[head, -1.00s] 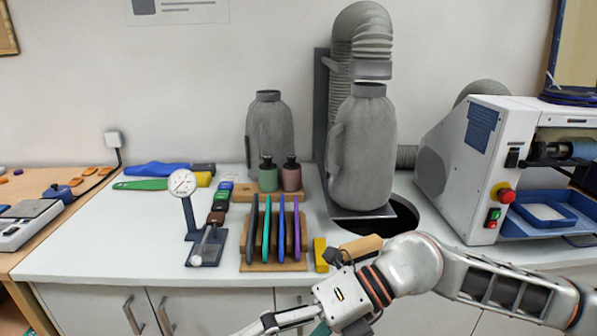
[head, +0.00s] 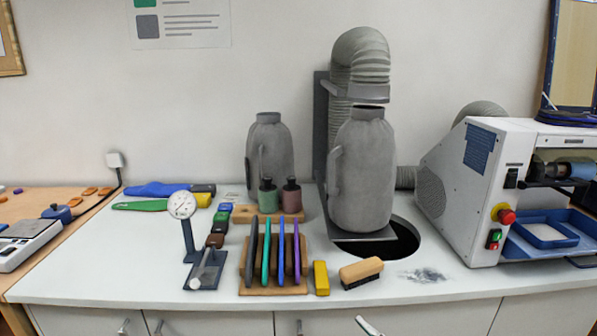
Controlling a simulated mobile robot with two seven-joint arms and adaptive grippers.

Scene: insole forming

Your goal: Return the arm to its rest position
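In the head view only a small pale piece of my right arm shows at the bottom edge, right of the middle. My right gripper is out of the picture. My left arm and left gripper are not in view either. The white worktop (head: 90,271) is free of both arms. A wooden brush (head: 361,271) lies at its front edge, beside a yellow block (head: 321,278). Left of them stands a wooden rack (head: 273,287) with several coloured insoles upright in it.
A dial gauge (head: 182,206) on a stand is left of the rack. Grey canisters (head: 362,175) stand behind, by a round hole (head: 402,240) in the worktop. A white machine (head: 455,190) fills the right side.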

